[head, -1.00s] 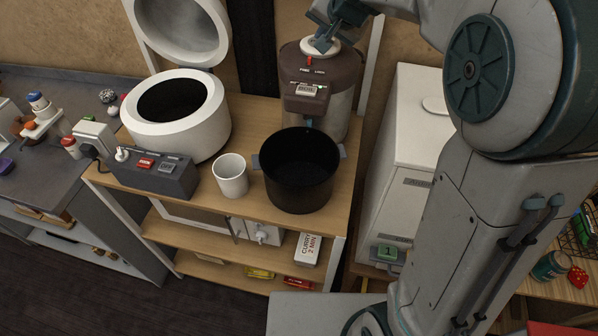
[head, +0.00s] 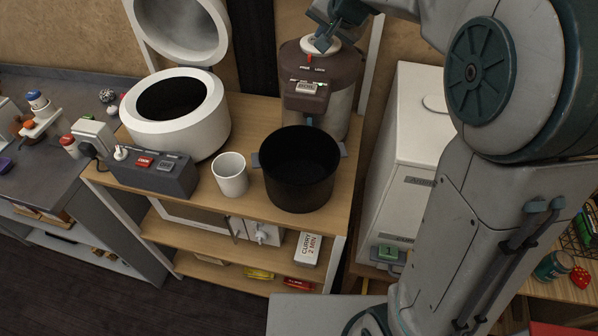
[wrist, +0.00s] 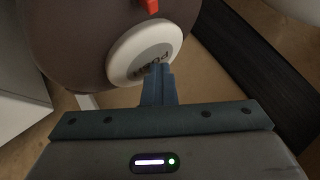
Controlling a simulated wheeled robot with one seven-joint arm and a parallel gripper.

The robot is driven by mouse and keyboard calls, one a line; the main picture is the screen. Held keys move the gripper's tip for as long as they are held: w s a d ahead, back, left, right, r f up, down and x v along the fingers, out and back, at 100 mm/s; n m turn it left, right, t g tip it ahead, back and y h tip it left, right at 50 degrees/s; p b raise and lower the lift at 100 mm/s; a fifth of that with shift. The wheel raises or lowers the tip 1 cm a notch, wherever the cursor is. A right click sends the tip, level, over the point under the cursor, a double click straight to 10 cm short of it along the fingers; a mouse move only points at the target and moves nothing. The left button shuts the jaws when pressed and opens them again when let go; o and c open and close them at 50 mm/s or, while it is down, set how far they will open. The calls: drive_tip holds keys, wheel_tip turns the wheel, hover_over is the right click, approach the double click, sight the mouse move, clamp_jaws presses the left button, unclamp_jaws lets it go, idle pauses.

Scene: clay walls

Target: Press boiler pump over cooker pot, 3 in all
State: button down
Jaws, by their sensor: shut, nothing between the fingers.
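The boiler (head: 345,100) is a brown-topped, pale-bodied urn at the back right of the wooden shelf. Its white round pump button (head: 308,46) is on the lid, and it fills the middle of the wrist view (wrist: 122,62) with partly covered lettering. My gripper (head: 324,40) is shut and empty, fingers pointing down at the pump; in the wrist view its fingertips (wrist: 158,70) overlap the pump's face. I cannot tell how far the pump is pushed in. The black cooker pot (head: 299,180) stands open below the boiler's spout; its inside is dark.
A white cooker (head: 185,130) with its lid raised, a white mug (head: 230,176) and a grey switch box (head: 150,172) share the shelf top. A red lever (head: 309,59) is on the boiler beside the pump. A white cabinet (head: 403,150) stands to the right.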

drive_tip(key=shift+s+f, duration=0.1)
drive_tip(key=shift+f, duration=0.4)
drive_tip(key=r+p, duration=0.2)
drive_tip(key=r, duration=0.1)
drive_tip(key=r+p, duration=0.2)
drive_tip(key=r, duration=0.1)
drive_tip(key=shift+w+r+p, duration=0.2)
drive_tip(key=shift+r+p, duration=0.05)
drive_tip(key=shift+p, duration=0.05)
idle(0.6)
drive_tip(key=s+d+f+n+g+h, duration=0.1)
drive_tip(key=s+d+f, duration=0.3)
drive_tip(key=s, duration=0.7)
drive_tip(key=s+d+f+n+g+h, duration=0.1)
drive_tip(key=s+d+f, duration=0.3)
drive_tip(key=s, duration=0.7)
drive_tip(key=s+d+f+n+g+h, duration=0.1)
drive_tip(key=s+d+f+n+g, duration=0.1)
drive_tip(key=s, duration=0.9)
wheel_tip(320, 180, down, 2)
drive_tip(key=shift+d+f+g+h, duration=0.1)
drive_tip(key=shift+d+g+h, duration=0.3)
drive_tip(key=shift+d+g, duration=0.55)
drive_tip(key=c, duration=2.1)
unclamp_jaws()
drive_tip(key=shift+d+t, duration=0.25)
drive_tip(key=shift+c, duration=0.2)
